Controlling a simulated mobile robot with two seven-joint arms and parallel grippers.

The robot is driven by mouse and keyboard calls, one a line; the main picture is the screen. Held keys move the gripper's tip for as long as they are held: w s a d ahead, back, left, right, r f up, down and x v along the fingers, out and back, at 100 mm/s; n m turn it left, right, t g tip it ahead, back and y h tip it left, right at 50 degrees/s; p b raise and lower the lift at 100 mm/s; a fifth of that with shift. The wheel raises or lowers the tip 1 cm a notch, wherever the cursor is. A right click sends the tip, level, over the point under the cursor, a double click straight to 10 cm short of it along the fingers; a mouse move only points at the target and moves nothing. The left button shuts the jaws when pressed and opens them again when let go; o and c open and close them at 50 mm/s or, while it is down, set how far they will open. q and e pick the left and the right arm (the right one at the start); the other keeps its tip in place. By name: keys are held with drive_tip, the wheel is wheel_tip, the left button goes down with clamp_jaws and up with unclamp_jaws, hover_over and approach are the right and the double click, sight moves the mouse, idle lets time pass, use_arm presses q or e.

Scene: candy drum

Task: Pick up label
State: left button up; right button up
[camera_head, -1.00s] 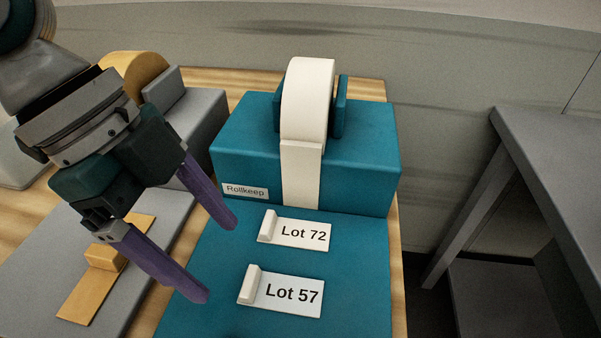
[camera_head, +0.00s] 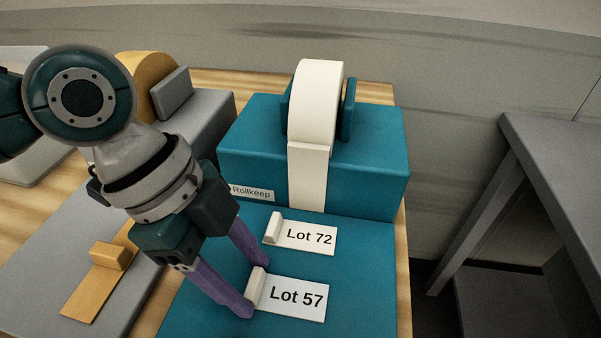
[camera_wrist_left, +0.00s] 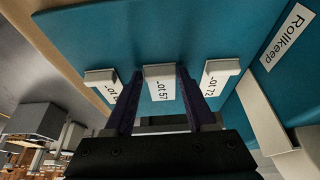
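The white Lot 57 label (camera_head: 298,297) lies on the teal board with its raised tab at its left end. It also shows in the left wrist view (camera_wrist_left: 160,83), in the middle. My left gripper (camera_head: 256,287) has its two purple fingers on either side of that tab, open, with small gaps seeming to remain. The white Lot 72 label (camera_head: 308,237) lies just behind it, apart from the fingers. A third label (camera_wrist_left: 101,78) shows at the left in the left wrist view, its number partly hidden by a finger. My right gripper is in neither view.
A teal dispenser (camera_head: 370,178) marked Rollkeep, with a white roll (camera_head: 316,105), stands behind the labels. To the left are a grey board (camera_head: 45,250) with a yellow tabbed strip (camera_head: 98,280) and a grey dispenser. A grey table (camera_head: 560,150) stands at the right.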

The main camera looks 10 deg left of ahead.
use_arm(q)
clamp_jaws()
idle(0.3)
